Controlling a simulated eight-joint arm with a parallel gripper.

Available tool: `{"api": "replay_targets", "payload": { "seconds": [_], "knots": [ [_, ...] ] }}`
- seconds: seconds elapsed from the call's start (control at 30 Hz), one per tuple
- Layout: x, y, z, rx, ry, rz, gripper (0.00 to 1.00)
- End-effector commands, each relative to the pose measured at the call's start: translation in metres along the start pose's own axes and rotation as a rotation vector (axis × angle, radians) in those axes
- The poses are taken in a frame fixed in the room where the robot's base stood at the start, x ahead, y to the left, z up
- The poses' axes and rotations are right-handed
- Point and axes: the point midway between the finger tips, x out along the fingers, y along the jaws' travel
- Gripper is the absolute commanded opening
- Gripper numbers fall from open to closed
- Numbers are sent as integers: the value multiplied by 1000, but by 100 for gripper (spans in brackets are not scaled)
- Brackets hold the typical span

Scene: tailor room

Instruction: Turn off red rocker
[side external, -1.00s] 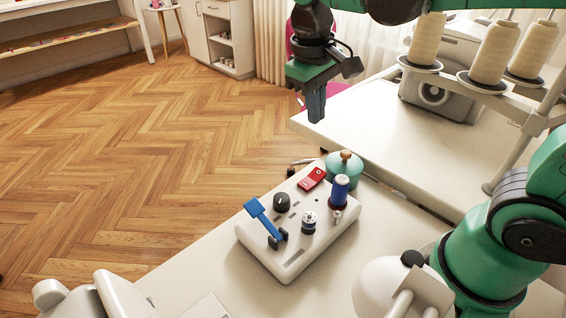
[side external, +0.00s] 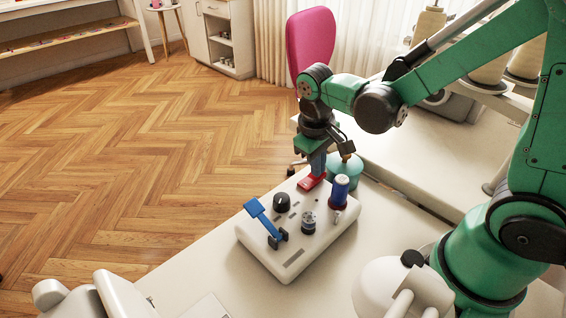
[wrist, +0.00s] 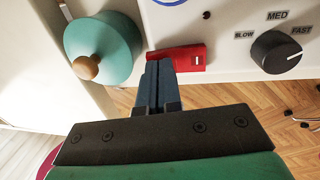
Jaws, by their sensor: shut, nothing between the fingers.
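The red rocker (side external: 311,183) sits at the far corner of a white control box (side external: 262,254). In the wrist view the red rocker (wrist: 190,57) shows a small white mark near its right end. My gripper (side external: 317,174) is shut and empty, pointing down at the rocker in the side view. In the wrist view my gripper's tips (wrist: 158,64) are at the rocker's left end, overlapping it. They look very close to it or touching; I cannot tell which. The fingers hide part of the rocker.
The box also carries a blue lever (side external: 262,216), a black speed knob (wrist: 276,52), a blue spool (side external: 340,189) and a metal-topped post (side external: 308,221). A pink chair (side external: 310,40) is behind.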

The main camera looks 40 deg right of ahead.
Motion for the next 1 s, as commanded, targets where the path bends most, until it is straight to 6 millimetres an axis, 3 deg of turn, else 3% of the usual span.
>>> {"api": "replay_targets", "payload": {
  "seconds": [0.67, 1.0],
  "knots": [
    [4, 0, 0, -1, -3, -59, 0],
    [-1, -12, 0, -2, -3, -59, 0]
  ]
}}
